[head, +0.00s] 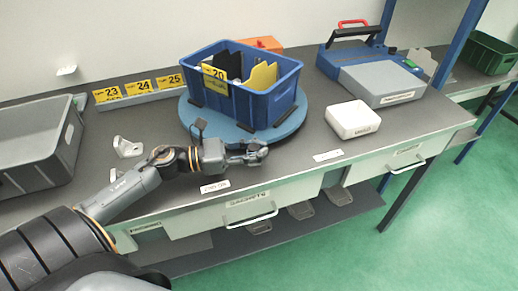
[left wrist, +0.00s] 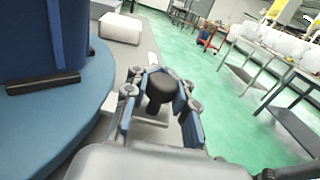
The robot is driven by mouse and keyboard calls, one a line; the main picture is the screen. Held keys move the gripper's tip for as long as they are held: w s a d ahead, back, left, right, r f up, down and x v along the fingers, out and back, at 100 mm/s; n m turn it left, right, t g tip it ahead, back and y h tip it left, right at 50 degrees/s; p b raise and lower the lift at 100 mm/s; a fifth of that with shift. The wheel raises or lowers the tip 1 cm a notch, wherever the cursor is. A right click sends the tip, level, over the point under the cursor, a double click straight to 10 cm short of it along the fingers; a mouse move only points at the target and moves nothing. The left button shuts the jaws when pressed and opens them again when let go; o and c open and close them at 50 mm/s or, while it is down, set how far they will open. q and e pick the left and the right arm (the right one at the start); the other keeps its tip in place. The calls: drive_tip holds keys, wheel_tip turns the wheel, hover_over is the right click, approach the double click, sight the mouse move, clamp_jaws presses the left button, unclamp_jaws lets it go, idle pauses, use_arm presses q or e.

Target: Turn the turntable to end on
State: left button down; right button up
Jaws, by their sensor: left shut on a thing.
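The turntable (head: 292,125) is a round blue disc on the grey bench, and it fills the left of the left wrist view (left wrist: 60,135). A blue bin (head: 265,107) with a yellow "20" label stands on it between dark blocks, sitting obliquely in the head view. My left gripper (head: 254,153) is at the turntable's front edge. In the left wrist view its fingers (left wrist: 162,100) are closed around a black knob (left wrist: 162,87) beside the disc. How the knob joins the turntable is hidden. My right gripper is out of view.
A grey tray (head: 72,148) and a white bracket (head: 127,147) lie to the left. A white box (head: 353,119) and a blue-grey case (head: 380,84) stand to the right. Yellow labels (head: 140,88) line the back. Drawers with handles are under the front edge.

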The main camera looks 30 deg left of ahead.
use_arm(q)
drive_tip(key=shift+f, duration=0.1)
drive_tip(key=c, duration=1.1)
unclamp_jaws()
drive_tip(key=shift+o, duration=0.2)
drive_tip(key=shift+r, duration=0.2)
wheel_tip(320, 180, up, 10)
drive_tip(key=shift+f, duration=0.15)
